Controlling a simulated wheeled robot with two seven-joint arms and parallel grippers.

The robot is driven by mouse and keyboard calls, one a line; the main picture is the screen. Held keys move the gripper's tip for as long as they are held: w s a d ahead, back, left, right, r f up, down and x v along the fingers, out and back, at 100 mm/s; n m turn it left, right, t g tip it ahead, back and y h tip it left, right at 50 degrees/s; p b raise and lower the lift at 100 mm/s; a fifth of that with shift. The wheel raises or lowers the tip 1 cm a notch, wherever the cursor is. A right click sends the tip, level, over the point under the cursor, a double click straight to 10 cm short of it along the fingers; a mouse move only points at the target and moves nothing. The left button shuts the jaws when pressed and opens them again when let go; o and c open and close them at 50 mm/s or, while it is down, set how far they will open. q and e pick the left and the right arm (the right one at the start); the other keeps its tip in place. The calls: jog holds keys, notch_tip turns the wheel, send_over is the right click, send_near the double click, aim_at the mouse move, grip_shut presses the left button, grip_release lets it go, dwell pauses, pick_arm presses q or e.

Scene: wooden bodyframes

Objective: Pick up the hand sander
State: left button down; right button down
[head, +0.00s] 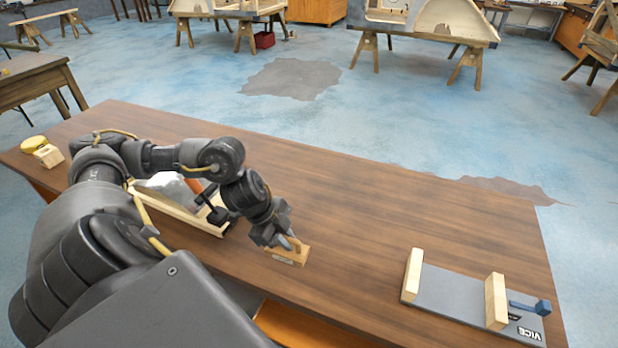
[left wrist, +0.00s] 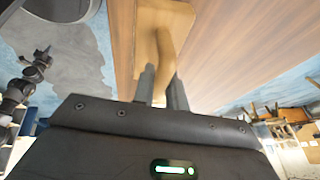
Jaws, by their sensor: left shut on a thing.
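The hand sander (head: 287,256) is a small light-wood block with a handle on top. In the head view it is at the near edge of the brown workbench, left of centre. My left gripper (head: 290,243) comes down over it and is shut on its handle. The left wrist view shows the curved tan handle of the sander (left wrist: 166,48) between the two fingers of the gripper (left wrist: 162,88). I cannot tell whether the sander touches the bench top.
A grey vice (head: 450,292) with wooden jaws and a blue handle lies at the bench's right end. A light-wood tray (head: 208,226) with things in it is partly hidden behind my left arm. The bench middle (head: 390,220) is clear.

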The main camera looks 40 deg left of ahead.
aim_at(280, 252)
pick_arm(q)
jog(key=s, duration=0.1)
jog(key=s+a+r+b, duration=0.1)
jog(key=s+a, duration=0.1)
jog(key=s, duration=0.1)
jog(key=shift+r, duration=0.3)
jog(key=shift+s+a+r+b, duration=0.3)
jog(key=shift+s+r+b, duration=0.25)
jog(key=shift+s, duration=0.25)
